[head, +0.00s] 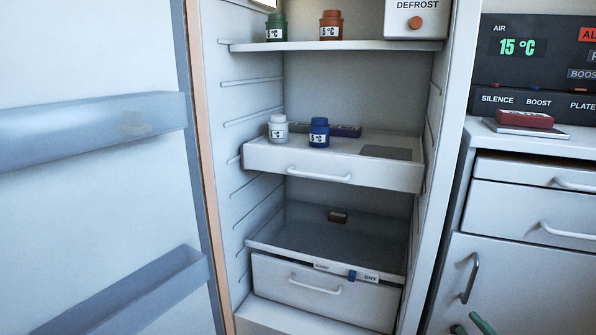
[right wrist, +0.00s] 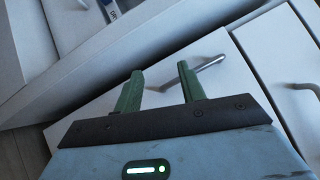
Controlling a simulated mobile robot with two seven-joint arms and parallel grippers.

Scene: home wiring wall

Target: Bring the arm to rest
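My right gripper (head: 469,308) shows at the bottom right of the head view, with only the tips of its green fingers in the picture. It is in front of the lower cabinet door (head: 505,280), near that door's dark handle. The rest of my right arm is hidden in the head view. My left gripper is in neither view.
An open fridge (head: 350,90) stands in the middle, its door (head: 90,210) swung left. A middle drawer (head: 330,170) holds a white jar (head: 278,128) and a blue jar (head: 319,132). Green and orange jars stand on the top shelf (head: 340,46). A control panel (head: 530,60) is at right.

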